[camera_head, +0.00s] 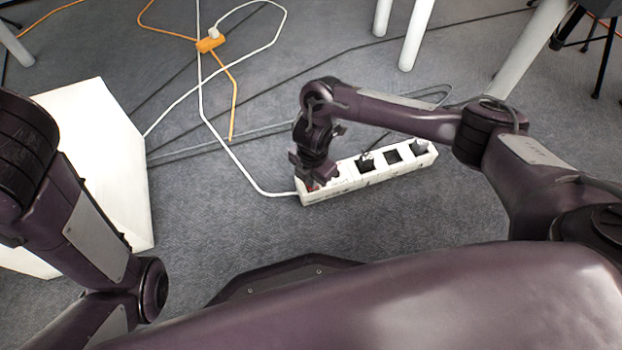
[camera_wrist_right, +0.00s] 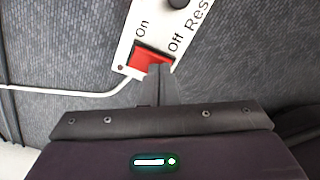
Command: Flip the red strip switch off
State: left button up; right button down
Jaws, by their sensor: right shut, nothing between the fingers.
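A white power strip (camera_head: 368,178) lies on the carpet in the head view, with black sockets along its top. The red switch (camera_wrist_right: 147,60) sits at the strip's left end, between the printed words "On" and "Off" in the right wrist view. My right gripper (camera_head: 310,182) is over that end of the strip. In the right wrist view its shut fingertips (camera_wrist_right: 158,70) are at the red switch, on its "Off" side, and hide part of it. I cannot tell whether they touch it. My left arm is in the head view, but its gripper is not.
A white box (camera_head: 100,150) stands at the left. An orange connector (camera_head: 210,43) with orange and white cables lies behind the strip. White table legs (camera_head: 416,35) stand at the back. The carpet in front of the strip is clear.

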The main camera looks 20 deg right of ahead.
jog(key=shift+r+p, duration=2.5)
jog(key=shift+p, duration=0.2)
jog(key=shift+r+p, duration=0.95)
jog(key=shift+p, duration=0.1)
jog(key=shift+f, duration=0.1)
jog(key=shift+s, duration=0.1)
